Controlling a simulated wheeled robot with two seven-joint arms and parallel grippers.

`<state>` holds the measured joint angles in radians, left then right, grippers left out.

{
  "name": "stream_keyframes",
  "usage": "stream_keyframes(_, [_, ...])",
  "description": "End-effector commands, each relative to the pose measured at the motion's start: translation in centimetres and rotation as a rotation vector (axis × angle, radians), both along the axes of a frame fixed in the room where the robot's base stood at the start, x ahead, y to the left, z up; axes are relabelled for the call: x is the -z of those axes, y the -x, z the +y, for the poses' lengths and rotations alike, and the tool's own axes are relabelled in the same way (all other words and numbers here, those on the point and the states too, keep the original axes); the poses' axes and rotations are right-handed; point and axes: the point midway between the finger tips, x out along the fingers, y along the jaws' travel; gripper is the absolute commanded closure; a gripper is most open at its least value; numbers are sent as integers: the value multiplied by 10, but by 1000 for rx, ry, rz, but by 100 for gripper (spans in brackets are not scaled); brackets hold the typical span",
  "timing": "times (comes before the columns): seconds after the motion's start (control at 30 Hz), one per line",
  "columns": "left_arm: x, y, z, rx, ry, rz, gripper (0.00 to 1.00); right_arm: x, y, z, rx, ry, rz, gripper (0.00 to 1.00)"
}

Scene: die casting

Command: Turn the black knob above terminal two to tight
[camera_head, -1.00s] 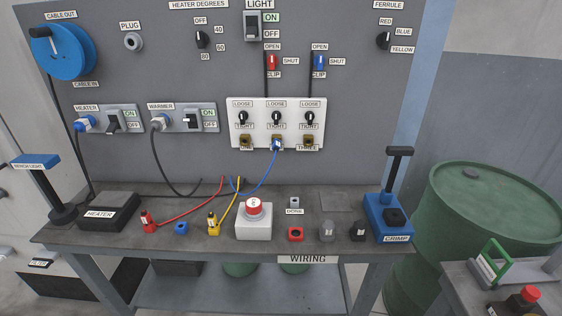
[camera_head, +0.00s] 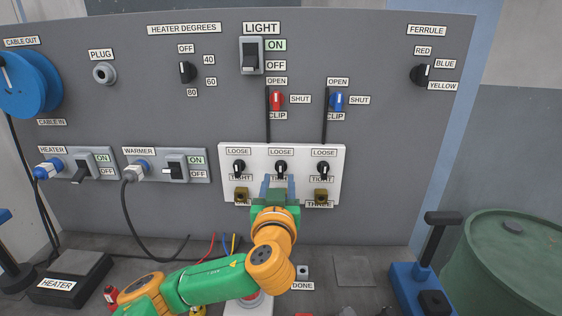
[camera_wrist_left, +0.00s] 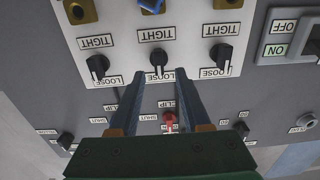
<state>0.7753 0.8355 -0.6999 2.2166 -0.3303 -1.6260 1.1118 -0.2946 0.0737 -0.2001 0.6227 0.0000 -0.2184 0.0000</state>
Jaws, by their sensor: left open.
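The black knob (camera_head: 281,167) above terminal two is the middle of three on a white panel (camera_head: 333,157). Its white mark points towards the LOOSE label; it also shows in the left wrist view (camera_wrist_left: 158,58). My left gripper (camera_head: 278,182) is open in front of the panel, just below this knob in the head view. In the left wrist view its two blue-grey fingers (camera_wrist_left: 157,76) reach towards the knob from either side, without visibly gripping it. A blue piece (camera_wrist_left: 152,5) shows at terminal two; in the head view my gripper hides that terminal. My right gripper is not in view.
Black knobs stand left (camera_head: 238,168) and right (camera_head: 323,169) of the middle one. Red (camera_head: 276,100) and blue (camera_head: 337,101) clip levers are above the panel. The bench below holds a blue crimp tool (camera_head: 415,285) at right.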

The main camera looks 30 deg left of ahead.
Motion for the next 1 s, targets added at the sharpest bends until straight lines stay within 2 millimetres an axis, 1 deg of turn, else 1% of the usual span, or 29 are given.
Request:
stream_keyframes(0.1, [-5,-17,13,-6,-3,1,52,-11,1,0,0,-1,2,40])
stream_keyframes(0.2, [-4,-35,23,-6,-3,2,52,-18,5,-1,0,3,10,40])
stream_keyframes(0.3, [-3,-48,31,-4,-1,2,52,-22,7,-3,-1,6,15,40])
stream_keyframes(0.43, [0,-57,35,-1,-1,3,52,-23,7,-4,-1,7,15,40])
stream_keyframes(0.63, [2,-57,35,1,0,2,52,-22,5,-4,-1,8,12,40])
stream_keyframes(0.67, [2,-57,35,1,0,2,55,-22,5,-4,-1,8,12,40])
stream_keyframes(0.7, [2,-57,35,1,0,2,66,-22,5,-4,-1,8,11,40])
stream_keyframes(0.77, [2,-57,35,1,0,2,82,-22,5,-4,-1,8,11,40])
stream_keyframes(0.8, [2,-57,35,1,0,2,93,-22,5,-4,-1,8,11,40])
stream_keyframes(0.83, [2,-57,35,1,0,2,100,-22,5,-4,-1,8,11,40])
stream_keyframes(1.0, [2,-57,35,1,0,2,100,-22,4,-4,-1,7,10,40])
